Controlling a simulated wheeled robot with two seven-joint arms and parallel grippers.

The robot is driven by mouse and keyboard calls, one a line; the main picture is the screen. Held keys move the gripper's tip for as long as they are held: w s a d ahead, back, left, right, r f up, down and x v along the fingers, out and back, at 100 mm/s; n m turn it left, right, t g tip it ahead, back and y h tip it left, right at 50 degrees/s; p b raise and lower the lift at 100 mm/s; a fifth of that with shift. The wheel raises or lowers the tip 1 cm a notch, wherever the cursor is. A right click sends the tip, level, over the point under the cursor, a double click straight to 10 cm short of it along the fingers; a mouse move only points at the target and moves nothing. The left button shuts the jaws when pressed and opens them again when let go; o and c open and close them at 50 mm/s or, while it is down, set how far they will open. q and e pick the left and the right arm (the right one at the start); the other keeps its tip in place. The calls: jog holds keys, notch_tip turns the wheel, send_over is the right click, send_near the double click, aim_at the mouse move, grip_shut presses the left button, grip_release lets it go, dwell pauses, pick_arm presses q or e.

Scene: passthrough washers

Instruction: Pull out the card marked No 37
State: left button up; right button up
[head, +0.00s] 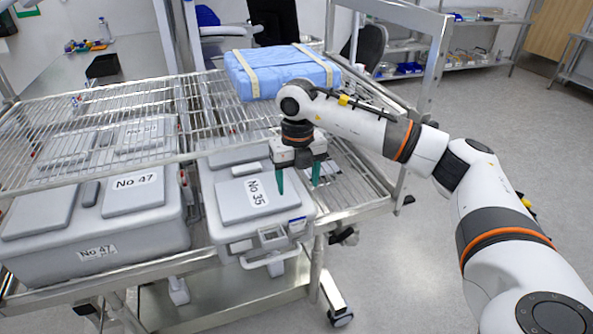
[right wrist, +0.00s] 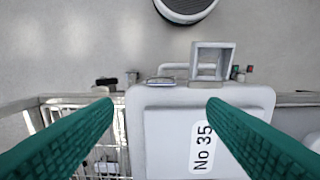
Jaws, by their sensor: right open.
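No card that reads No 37 can be made out. A grey lidded container (head: 231,226) marked No 35 sits on the wire rack. It also shows below my fingers in the right wrist view (right wrist: 165,130), with a square frame (right wrist: 210,61) and a handle at its front edge. In the head view a small framed holder (head: 272,236) is on that front. My right gripper (head: 298,178) hangs above the right side of the No 35 lid, open and empty, its green fingers (right wrist: 159,108) apart. My left gripper is not in view.
A larger grey container (head: 96,251) marked No 47 stands left of No 35. Another container's label (head: 141,133) lies behind rack wires, its number unclear. A blue wrapped pack (head: 281,72) rests on the upper rack behind my right wrist. Floor is open to the right.

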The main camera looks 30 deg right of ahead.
aim_at(297, 217)
notch_tip(297, 217, down, 9)
jog(key=p, duration=0.2)
jog(key=shift+r+p, duration=0.15)
jog(key=shift+p, duration=0.2)
jog(key=shift+f, duration=0.65)
jog(key=c, duration=1.2)
jog(key=shift+c, duration=0.2)
jog(key=shift+r, duration=0.1)
jog(key=shift+r+p, duration=2.4)
jog(key=shift+r, duration=1.3)
